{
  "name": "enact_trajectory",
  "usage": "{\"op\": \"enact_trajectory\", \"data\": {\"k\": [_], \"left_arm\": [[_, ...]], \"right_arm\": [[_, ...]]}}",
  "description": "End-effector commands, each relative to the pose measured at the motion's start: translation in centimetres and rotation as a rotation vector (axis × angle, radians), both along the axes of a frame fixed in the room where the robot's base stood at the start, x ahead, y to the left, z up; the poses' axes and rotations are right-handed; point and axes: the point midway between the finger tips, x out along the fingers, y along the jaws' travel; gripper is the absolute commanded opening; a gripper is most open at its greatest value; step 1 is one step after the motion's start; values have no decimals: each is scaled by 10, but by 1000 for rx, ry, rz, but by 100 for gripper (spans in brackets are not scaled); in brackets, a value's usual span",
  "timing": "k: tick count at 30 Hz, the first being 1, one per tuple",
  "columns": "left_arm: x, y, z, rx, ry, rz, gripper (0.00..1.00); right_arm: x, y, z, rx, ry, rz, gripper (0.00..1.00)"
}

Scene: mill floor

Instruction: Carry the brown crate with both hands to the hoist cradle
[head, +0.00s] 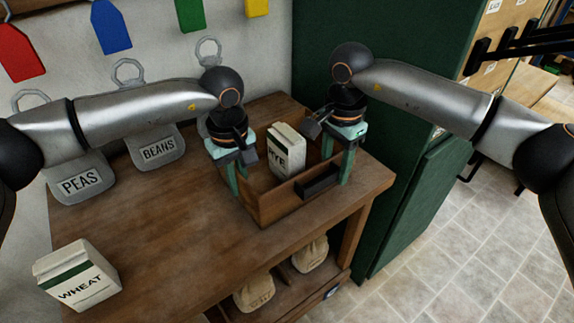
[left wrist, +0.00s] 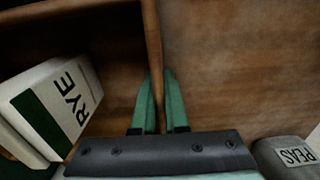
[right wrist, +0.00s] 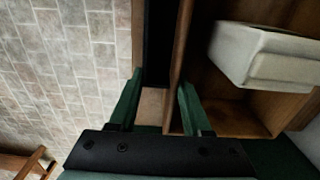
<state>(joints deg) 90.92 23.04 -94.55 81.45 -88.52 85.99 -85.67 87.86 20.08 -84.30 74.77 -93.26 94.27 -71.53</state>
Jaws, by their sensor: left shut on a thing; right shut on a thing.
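The brown crate (head: 282,205) is an open wooden box at the right end of the wooden bench. A white and green RYE carton (head: 286,150) stands inside it; the left wrist view shows the carton too (left wrist: 62,105). My left gripper (head: 236,184) is shut on the crate's left wall, one finger on each side of it. My right gripper (head: 340,170) is shut on the crate's right side, by a black fitting (head: 318,181). The crate's underside is hidden, so I cannot tell whether it touches the bench. I cannot make out the hoist cradle.
A WHEAT carton (head: 78,275) stands at the bench's (head: 160,225) front left. Sacks (head: 254,291) lie on the shelf below. A green cabinet (head: 385,60) stands behind right; tiled floor (head: 450,250) is open at right.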

Motion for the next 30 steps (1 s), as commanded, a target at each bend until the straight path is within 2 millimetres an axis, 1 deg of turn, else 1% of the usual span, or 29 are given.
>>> {"op": "enact_trajectory", "data": {"k": [12, 19, 23, 30], "left_arm": [[0, 0, 0, 0, 0, 0, 0], [1, 0, 5, -2, -3, 1, 0], [1, 0, 12, -1, -3, 1, 0], [1, 0, 32, -1, -3, 1, 0]], "right_arm": [[0, 0, 1, 1, -1, 0, 0], [1, 0, 6, 2, -3, 0, 0], [1, 0, 12, 3, -4, 0, 0], [1, 0, 32, 2, -5, 0, 0]]}}
